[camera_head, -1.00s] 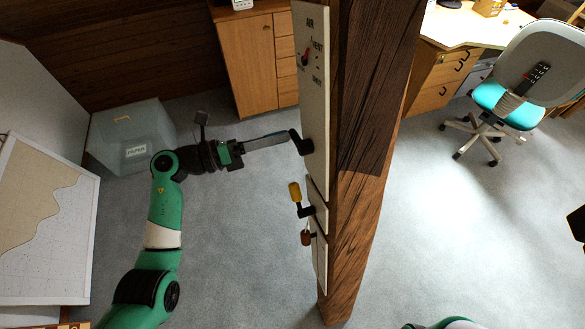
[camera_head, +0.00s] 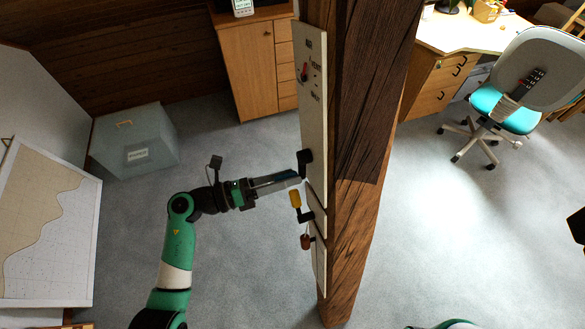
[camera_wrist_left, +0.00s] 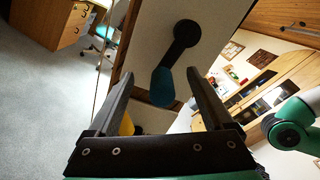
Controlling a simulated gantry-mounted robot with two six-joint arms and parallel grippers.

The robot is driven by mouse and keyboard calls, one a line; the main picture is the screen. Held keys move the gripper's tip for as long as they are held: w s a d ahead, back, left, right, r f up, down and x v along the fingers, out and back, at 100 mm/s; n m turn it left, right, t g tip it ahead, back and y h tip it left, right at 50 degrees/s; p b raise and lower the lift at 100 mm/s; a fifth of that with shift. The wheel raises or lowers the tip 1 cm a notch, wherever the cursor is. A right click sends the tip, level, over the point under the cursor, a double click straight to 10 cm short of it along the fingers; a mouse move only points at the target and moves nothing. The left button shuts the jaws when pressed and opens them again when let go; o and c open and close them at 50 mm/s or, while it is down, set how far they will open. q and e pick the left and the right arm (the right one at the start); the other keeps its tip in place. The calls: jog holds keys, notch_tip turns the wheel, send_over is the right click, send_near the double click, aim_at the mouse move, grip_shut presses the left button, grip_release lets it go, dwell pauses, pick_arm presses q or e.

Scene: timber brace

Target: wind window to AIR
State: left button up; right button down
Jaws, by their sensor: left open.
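A tall pale panel (camera_head: 314,110) is fixed to the timber post. Near its top is a dial with a red pointer (camera_head: 304,72) and small labels; the exact setting is too small to read. Below is a black window crank (camera_head: 305,157), its arm hanging downward. In the left wrist view the crank (camera_wrist_left: 184,38) ends in a blue knob (camera_wrist_left: 162,87). My left gripper (camera_head: 298,178) is at the knob; in the wrist view its open fingers (camera_wrist_left: 160,75) stand either side of the knob, with gaps visible. My right gripper is out of view.
Just below the crank, a yellow-handled crank (camera_head: 295,199) and a brown handle (camera_head: 306,241) sit on lower panels, close to my left gripper. The timber post (camera_head: 362,130) bounds the right. A lidded grey box (camera_head: 135,140) stands left; carpet between is clear.

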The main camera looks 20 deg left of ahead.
pick_arm(q)
jog(key=p+v, duration=0.1)
jog(key=v, duration=0.6)
jog(key=shift+a+p, duration=0.25)
jog(key=shift+p, duration=0.05)
jog(key=shift+s+r, duration=0.15)
dwell(0.4)
